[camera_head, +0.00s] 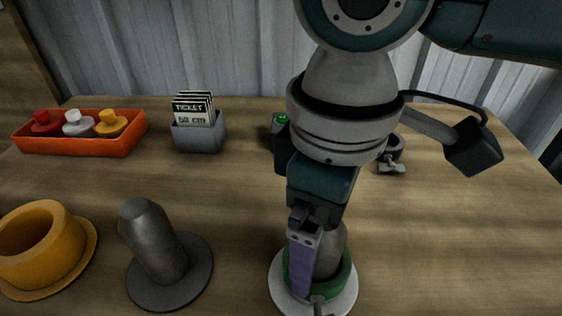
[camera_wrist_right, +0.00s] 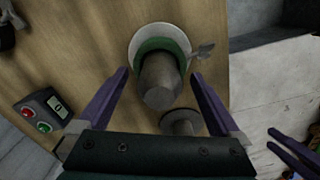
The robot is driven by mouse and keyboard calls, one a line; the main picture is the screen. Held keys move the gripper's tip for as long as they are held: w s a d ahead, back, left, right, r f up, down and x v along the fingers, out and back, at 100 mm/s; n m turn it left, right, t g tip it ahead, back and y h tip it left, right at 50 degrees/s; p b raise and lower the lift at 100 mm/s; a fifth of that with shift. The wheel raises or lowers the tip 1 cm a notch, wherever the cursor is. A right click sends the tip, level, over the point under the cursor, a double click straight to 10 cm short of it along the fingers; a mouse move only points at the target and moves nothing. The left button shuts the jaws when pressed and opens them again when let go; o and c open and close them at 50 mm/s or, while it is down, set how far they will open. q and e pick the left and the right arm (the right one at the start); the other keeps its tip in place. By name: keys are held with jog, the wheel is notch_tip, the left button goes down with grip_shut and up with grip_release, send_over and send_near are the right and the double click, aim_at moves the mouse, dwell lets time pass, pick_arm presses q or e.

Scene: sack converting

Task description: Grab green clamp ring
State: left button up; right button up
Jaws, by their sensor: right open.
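The green clamp ring (camera_head: 344,279) sits low around a grey post (camera_head: 331,250) on a pale round base (camera_head: 283,291). It also shows in the right wrist view (camera_wrist_right: 152,45), with a small wing handle (camera_wrist_right: 203,50) at its right. My right gripper (camera_head: 303,278) points down at the post; one purple finger hides part of the ring. In the wrist view my right gripper (camera_wrist_right: 158,73) is open, its fingers on either side of the post and apart from the ring. My left gripper (camera_wrist_right: 270,137) shows at that view's right edge, its two purple fingers apart and empty.
A bare grey post on a disc (camera_head: 160,255) and a yellow flanged collar (camera_head: 45,245) stand to the left. The table's right side is clear.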

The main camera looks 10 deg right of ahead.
notch_tip(320, 180, down, 4)
jog(key=shift+d+r+b, duration=0.1)
jog(key=shift+r+b, duration=0.05)
jog(key=shift+b, duration=0.2)
jog(key=shift+r, duration=0.1)
grip_shut()
dwell(0.5)
